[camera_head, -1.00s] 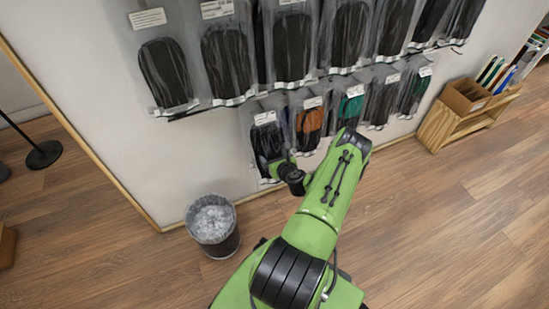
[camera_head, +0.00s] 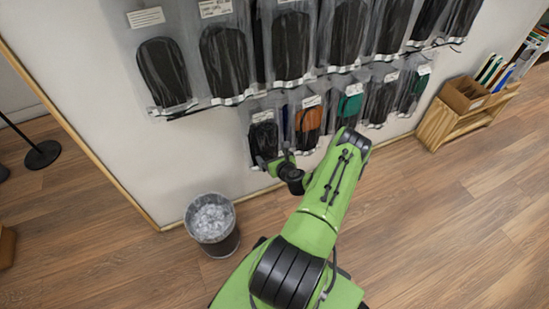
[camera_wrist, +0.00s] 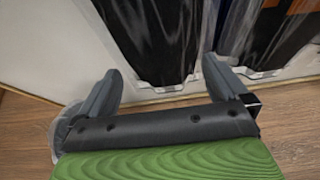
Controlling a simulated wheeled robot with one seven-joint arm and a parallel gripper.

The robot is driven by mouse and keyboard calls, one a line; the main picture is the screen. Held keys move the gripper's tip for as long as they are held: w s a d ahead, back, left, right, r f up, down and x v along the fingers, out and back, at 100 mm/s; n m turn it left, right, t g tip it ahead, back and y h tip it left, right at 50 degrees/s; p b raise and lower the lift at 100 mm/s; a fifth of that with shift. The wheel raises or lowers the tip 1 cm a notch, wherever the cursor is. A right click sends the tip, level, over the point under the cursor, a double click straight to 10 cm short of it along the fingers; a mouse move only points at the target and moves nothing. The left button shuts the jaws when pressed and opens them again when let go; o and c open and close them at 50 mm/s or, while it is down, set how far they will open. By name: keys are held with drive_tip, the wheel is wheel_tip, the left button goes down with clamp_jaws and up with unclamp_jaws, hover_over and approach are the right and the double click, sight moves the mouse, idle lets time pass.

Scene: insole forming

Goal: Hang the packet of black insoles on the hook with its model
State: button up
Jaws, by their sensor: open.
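A clear packet of black insoles (camera_head: 264,137) with a white label hangs at the left end of the lower row on the wall. In the wrist view its black lower part (camera_wrist: 155,35) fills the upper middle. My gripper (camera_head: 276,164) is at the lower end of this packet in the head view. In the wrist view my gripper (camera_wrist: 161,68) is open, with its two fingers apart on either side of the packet's bottom edge. The hook above this packet is too small to make out, and the label text is not readable.
Packets with orange (camera_head: 308,120) and green (camera_head: 349,106) insoles hang to the right in the same row, close by. A row of larger black insole packets (camera_head: 224,60) hangs above. A waste bin (camera_head: 225,243) stands below left, and a wooden shelf (camera_head: 437,127) stands right.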

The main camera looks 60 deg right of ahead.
drive_tip(key=p+v, duration=0.5)
drive_tip(key=v, duration=1)
drive_tip(key=shift+s+a+r, duration=0.15)
drive_tip(key=shift+s+a, duration=0.05)
drive_tip(key=shift+s, duration=0.1)
